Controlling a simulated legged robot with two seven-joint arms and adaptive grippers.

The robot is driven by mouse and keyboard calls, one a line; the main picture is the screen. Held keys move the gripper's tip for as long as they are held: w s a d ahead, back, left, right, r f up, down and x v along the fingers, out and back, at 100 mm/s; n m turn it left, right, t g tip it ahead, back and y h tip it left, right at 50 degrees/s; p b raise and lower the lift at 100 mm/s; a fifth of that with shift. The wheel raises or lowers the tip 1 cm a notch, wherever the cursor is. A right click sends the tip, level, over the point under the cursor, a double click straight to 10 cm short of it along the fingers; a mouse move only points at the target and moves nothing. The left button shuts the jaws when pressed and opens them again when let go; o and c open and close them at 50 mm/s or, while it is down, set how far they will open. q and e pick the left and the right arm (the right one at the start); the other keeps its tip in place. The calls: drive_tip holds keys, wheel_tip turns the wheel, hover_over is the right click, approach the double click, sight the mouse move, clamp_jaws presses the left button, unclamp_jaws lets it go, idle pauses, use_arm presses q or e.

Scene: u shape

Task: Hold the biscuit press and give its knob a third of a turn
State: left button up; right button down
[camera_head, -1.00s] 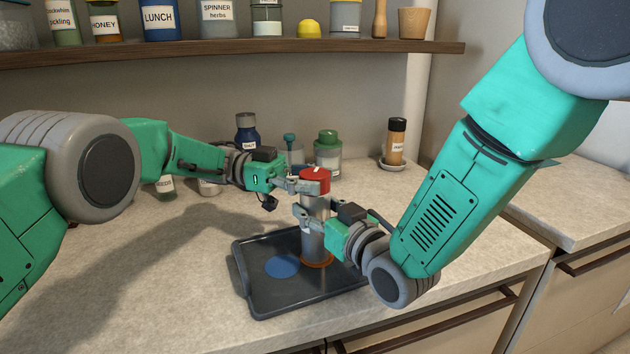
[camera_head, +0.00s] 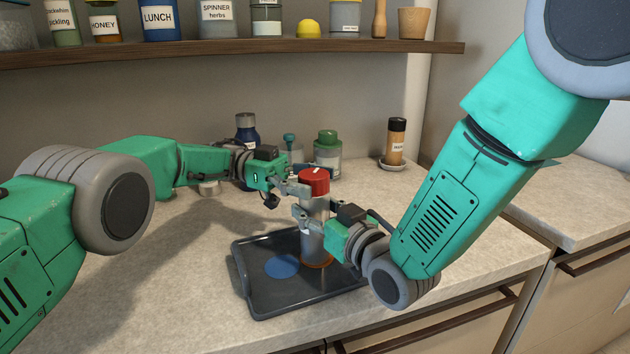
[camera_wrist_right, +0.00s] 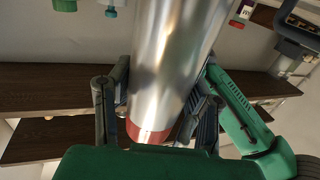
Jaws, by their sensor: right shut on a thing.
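The biscuit press is an upright metal cylinder (camera_head: 314,230) with a red knob (camera_head: 314,182) on top and an orange ring at its foot, standing on a dark tray (camera_head: 268,302). The knob bears a small white mark. My right gripper (camera_head: 306,219) is shut on the cylinder below the knob; in the right wrist view, which is upside down, its fingers flank the shiny body (camera_wrist_right: 170,60) and the red knob (camera_wrist_right: 148,132) shows low. My left gripper (camera_head: 298,183) looks open at the knob's left side, its fingers partly hidden; I cannot tell whether they touch it.
A flat blue disc (camera_head: 282,266) lies on the tray left of the press. Behind stand a blue bottle (camera_head: 246,132), a green-lidded jar (camera_head: 327,150) and a brown shaker (camera_head: 395,142) on a saucer. A shelf (camera_head: 230,50) with jars runs above. The counter right of the tray is clear.

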sight(315, 172)
use_arm(q)
drive_tip(key=shift+d, duration=0.1)
use_arm(e)
drive_tip(key=shift+f, duration=0.15)
use_arm(q)
drive_tip(key=shift+r, duration=0.55)
wheel_tip(315, 172, up, 9)
drive_tip(key=shift+f, duration=0.1)
use_arm(e)
drive_tip(key=shift+d, duration=0.1)
idle(0.4)
use_arm(q)
drive_tip(key=shift+w, duration=0.1)
use_arm(e)
drive_tip(key=c, duration=0.7)
unclamp_jaws()
drive_tip(key=shift+w, duration=0.1)
